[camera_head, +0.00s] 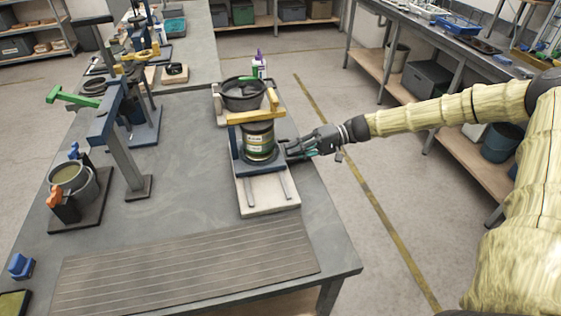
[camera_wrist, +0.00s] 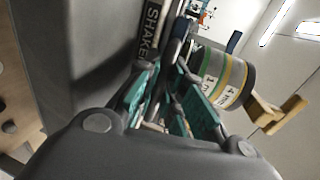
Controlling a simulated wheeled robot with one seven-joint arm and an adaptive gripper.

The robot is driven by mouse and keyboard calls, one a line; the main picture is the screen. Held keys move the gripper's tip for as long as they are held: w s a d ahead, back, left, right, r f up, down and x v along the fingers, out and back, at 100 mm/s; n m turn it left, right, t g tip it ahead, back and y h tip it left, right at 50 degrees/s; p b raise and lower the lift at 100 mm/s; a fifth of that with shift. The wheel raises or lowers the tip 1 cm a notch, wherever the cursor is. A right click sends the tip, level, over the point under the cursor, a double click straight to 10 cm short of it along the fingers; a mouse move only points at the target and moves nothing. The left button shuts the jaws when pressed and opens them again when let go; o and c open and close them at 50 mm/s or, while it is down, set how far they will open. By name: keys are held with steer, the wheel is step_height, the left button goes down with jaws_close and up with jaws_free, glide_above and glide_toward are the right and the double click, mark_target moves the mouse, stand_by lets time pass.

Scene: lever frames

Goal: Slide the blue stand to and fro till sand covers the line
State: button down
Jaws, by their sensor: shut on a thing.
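The blue stand (camera_head: 236,158) sits on a pale base with two rails (camera_head: 268,197) on the table. It carries a dark stack of sieves (camera_head: 259,141) with pale labels, under a yellow clamp bar (camera_head: 254,110). My gripper (camera_head: 297,149) comes in from the right, low at the stand's right side, and is shut on a part of it. In the wrist view the teal-padded fingers (camera_wrist: 170,88) lie beside the labelled sieve stack (camera_wrist: 225,80); the gripped part is mostly hidden. Sand and the line cannot be made out.
A blue-grey lever frame with a green handle (camera_head: 74,98) and a grey pot (camera_head: 74,183) are at the left. A ribbed mat (camera_head: 185,268) lies in front. Bare tabletop lies left of the rails.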

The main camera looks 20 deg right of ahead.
steer(key=shift+w+d+r, duration=0.1)
steer(key=shift+w, duration=0.1)
steer(key=c, duration=1.5)
jaws_free()
steer(key=shift+w, duration=0.1)
steer(key=shift+d, duration=0.1)
steer(key=v, duration=1.2)
